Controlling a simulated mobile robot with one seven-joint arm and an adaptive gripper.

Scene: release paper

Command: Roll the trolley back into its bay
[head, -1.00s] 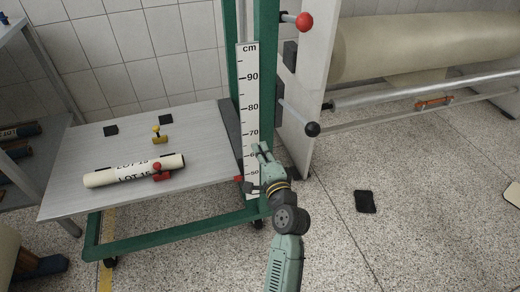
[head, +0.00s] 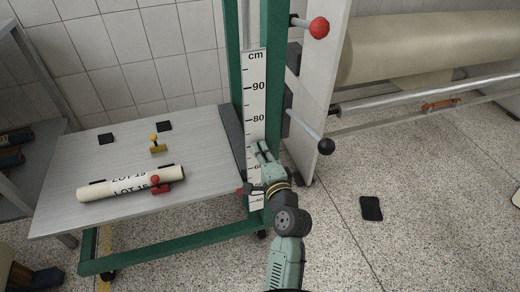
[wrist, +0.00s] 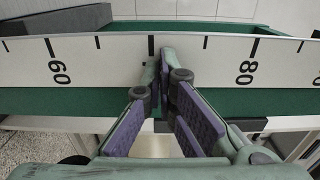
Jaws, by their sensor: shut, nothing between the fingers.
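The trolley is a green frame with a grey deck (head: 205,150) and a green mast (head: 277,60) at its right end. A white centimetre scale (head: 256,75) stands on the mast and also crosses the wrist view (wrist: 110,47). A roll marked LOT 15 (head: 115,186) lies on the deck, with a red-knobbed clamp (head: 158,186) against it. My gripper (head: 262,149) is shut and empty, in front of the scale's lower part and hiding some of it. In the wrist view my fingertips (wrist: 166,55) meet over the scale; I cannot tell whether they touch it.
A yellow-knobbed clamp (head: 157,146) and black pads (head: 106,139) are on the deck. A white machine panel (head: 318,90) with red (head: 319,27) and black (head: 326,146) knobs stands close right of the mast. A black pad (head: 371,208) lies on open floor. A rack (head: 35,85) stands left.

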